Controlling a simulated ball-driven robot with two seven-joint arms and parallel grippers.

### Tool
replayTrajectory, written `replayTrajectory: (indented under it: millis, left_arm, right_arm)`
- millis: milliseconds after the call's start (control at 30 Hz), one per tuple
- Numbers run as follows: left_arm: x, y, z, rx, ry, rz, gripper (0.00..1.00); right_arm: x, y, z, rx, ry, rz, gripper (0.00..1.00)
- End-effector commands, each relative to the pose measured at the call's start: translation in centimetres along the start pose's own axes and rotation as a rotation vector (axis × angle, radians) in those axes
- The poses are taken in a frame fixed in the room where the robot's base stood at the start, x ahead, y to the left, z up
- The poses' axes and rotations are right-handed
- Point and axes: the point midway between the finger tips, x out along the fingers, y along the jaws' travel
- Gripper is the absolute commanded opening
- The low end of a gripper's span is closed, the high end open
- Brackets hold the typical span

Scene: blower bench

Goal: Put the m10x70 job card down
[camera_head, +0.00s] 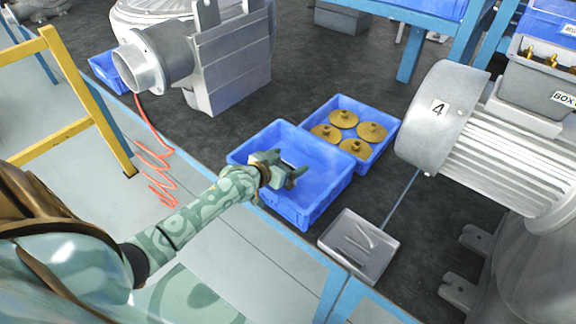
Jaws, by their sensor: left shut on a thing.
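My left gripper (288,172) is over the blue crate (322,206), near its left part. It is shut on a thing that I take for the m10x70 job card. The card itself is hidden or too small to make out between the fingers, and its print cannot be read. The crate's visible floor looks empty. My right gripper is not in view.
A second blue crate (385,154) holds several brass discs. A grey metal tray (371,270) with thin pieces in it stands at the front right. A large grey motor (500,165) marked 4 fills the right. A yellow frame (55,75) and red coiled hose (158,172) are left.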

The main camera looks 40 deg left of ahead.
Motion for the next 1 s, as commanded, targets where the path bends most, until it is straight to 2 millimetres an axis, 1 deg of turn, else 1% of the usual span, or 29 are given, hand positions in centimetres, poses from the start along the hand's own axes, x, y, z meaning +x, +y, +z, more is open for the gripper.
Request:
replayTrajectory:
  millis: [33, 233, 367, 400, 433, 633, 733, 867, 1000]
  left_arm:
    - [0.3, 0.0, 0.6, 0.000, 0.000, 0.000, 0.51]
    - [0.1, 0.0, 0.3, 0.001, 0.002, 0.000, 0.51]
    - [0.3, 0.0, 0.6, 0.001, 0.001, 0.000, 0.51]
    - [0.2, 0.0, 0.6, 0.001, 0.001, 0.000, 0.93]
    - [0.2, 0.0, 0.6, 0.001, 0.001, 0.000, 1.00]
    - [0.2, 0.0, 0.5, 0.001, 0.001, 0.000, 1.00]
    - [-0.1, 0.0, 0.1, 0.000, 0.002, 0.000, 1.00]
    - [-2.2, 0.1, 0.0, 0.000, 0.002, 0.001, 1.00]
    - [-5.6, 0.0, -0.1, 0.002, 0.001, 0.001, 1.00]
  right_arm:
    - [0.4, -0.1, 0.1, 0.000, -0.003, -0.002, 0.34]
    - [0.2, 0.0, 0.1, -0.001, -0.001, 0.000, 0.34]
    - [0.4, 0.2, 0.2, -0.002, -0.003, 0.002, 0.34]
    - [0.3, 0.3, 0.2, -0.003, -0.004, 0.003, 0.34]
    - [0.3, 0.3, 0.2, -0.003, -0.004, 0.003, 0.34]
    - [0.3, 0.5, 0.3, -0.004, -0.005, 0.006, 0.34]
    - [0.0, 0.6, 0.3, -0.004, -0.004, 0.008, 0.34]
    - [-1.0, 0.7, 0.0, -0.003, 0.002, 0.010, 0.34]
    - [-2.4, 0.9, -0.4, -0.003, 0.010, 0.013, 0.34]
